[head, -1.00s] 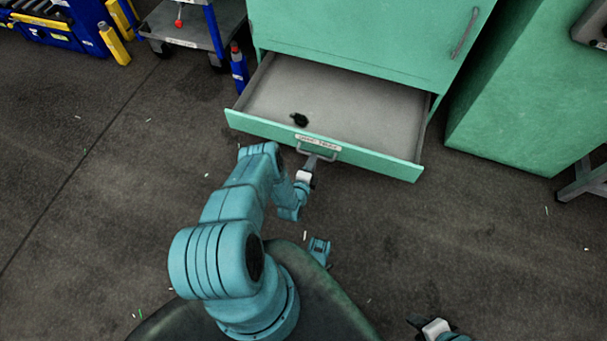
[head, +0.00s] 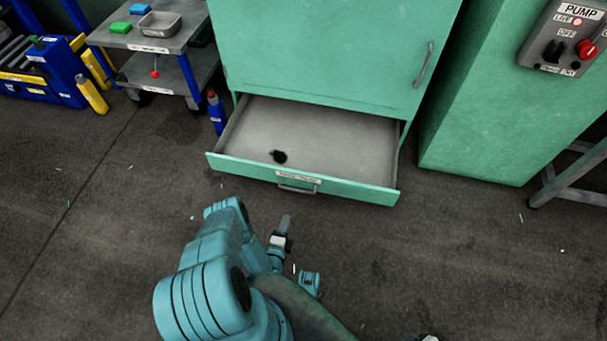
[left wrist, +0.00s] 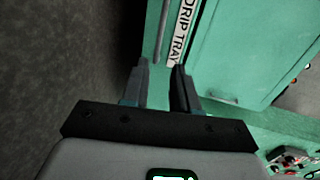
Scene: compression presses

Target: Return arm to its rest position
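My left gripper (head: 284,224) is in the head view, over the floor in front of the open drawer and apart from its handle (head: 297,188). In the left wrist view the two dark fingers (left wrist: 160,76) stand apart with nothing between them. The green drawer front (head: 350,188) has a white label, which reads DRIP TRAY (left wrist: 182,35) in the left wrist view. My left arm (head: 205,290) is bent at the lower left. Only a sliver of my right gripper (head: 428,338) shows at the bottom edge, so its fingers cannot be judged.
A small dark object (head: 279,156) lies in the drawer under the green cabinet (head: 330,50). A PUMP panel (head: 567,38) is at the upper right. A cart (head: 165,40) with a metal tray and coloured blocks stands at the upper left. Floor around the arm is clear.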

